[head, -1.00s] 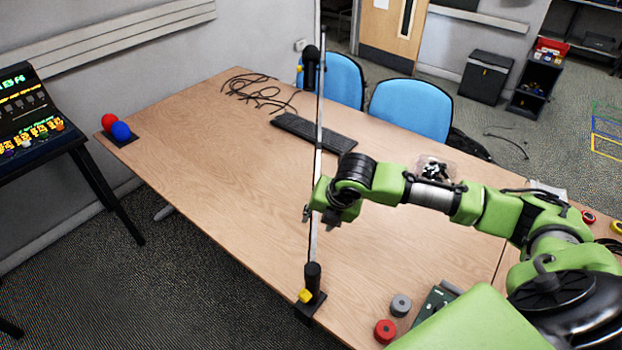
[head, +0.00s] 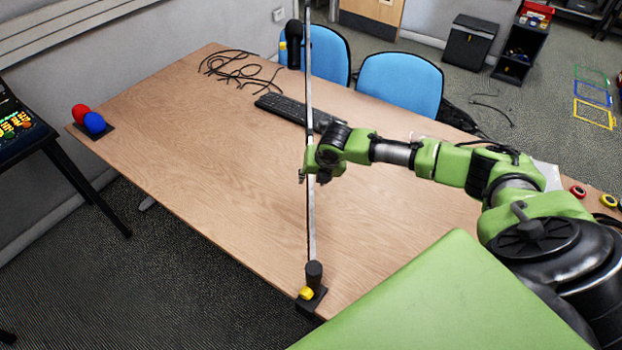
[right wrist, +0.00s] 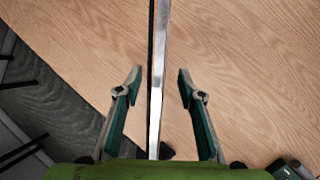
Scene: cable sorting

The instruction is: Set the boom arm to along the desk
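The boom arm (head: 311,225) is a long thin silver bar. It runs from a black post and clamp (head: 313,285) with a yellow knob at the desk's near edge, across the picture to the top. A black microphone (head: 293,45) shows beside its far part. My right gripper (head: 308,177) is at the bar, about midway along the visible length. In the right wrist view the bar (right wrist: 158,75) passes between the two fingers of my open right gripper (right wrist: 160,82), with a gap on both sides. My left gripper is not in view.
The wooden desk (head: 200,150) is mostly clear left of the bar. A keyboard (head: 285,108) and black cables (head: 235,68) lie toward the back. Red and blue balls (head: 88,118) sit at the left corner. Two blue chairs (head: 402,82) stand behind the desk.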

